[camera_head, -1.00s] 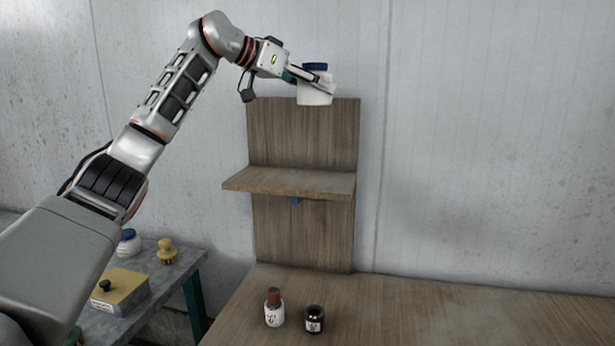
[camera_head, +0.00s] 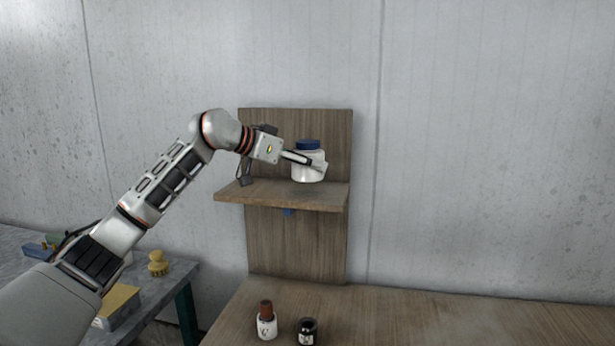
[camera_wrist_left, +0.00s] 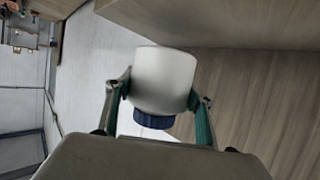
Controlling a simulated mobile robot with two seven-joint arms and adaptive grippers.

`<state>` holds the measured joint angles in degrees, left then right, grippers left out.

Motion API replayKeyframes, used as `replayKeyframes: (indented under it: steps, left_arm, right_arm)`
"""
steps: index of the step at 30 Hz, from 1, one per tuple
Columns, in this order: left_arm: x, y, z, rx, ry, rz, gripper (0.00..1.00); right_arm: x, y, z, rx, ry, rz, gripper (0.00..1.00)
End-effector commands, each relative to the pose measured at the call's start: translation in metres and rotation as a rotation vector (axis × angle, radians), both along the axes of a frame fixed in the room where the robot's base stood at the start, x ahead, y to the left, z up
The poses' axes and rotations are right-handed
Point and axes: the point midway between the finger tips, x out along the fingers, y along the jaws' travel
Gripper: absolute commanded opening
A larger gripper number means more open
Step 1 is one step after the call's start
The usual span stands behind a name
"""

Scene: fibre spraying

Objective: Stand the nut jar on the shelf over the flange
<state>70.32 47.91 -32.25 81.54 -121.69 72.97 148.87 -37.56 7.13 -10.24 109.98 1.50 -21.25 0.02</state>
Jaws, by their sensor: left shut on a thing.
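The nut jar is a white jar (camera_head: 308,170) with a blue lid, upright at the shelf (camera_head: 260,196) in the head view. Its base is at the level of the shelf top; I cannot tell whether it touches. My left gripper (camera_head: 316,163) is shut on the jar's body from the left. In the left wrist view the jar (camera_wrist_left: 165,78) sits between the two green-padded fingers (camera_wrist_left: 160,105), lid toward the palm's lower edge. A small blue part (camera_head: 288,211), perhaps the flange, shows under the shelf. My right gripper is not in view.
A wooden back panel (camera_head: 320,125) stands behind the shelf. Below, a red-capped bottle (camera_head: 266,322) and a dark jar (camera_head: 307,331) stand on the wooden table (camera_head: 420,318). A grey side table with a yellow knob-like item (camera_head: 158,263) is at the left.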

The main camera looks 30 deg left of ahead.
Motion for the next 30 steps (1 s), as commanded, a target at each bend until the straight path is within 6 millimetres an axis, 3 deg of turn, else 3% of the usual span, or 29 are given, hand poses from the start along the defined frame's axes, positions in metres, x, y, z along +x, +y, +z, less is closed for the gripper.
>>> replayKeyframes:
  steps: [9, 21, 22, 24, 30]
  left_arm:
    - [0.0, 0.001, -0.035, 0.0, -0.001, 0.001, 0.24]
    - [0.0, 0.0, -0.041, 0.0, -0.003, 0.001, 0.24]
    - [0.0, 0.0, -0.042, -0.001, -0.001, 0.0, 0.55]
    - [0.0, 0.0, -0.041, 0.0, 0.0, 0.0, 0.7]
    - [0.0, 0.0, -0.041, 0.0, 0.0, 0.0, 0.7]
  right_arm:
    - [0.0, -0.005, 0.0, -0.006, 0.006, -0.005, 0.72]
    - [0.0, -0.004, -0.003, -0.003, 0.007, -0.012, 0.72]
    - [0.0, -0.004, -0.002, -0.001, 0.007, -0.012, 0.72]
    - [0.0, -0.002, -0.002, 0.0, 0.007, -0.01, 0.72]
    - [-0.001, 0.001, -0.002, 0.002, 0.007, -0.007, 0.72]
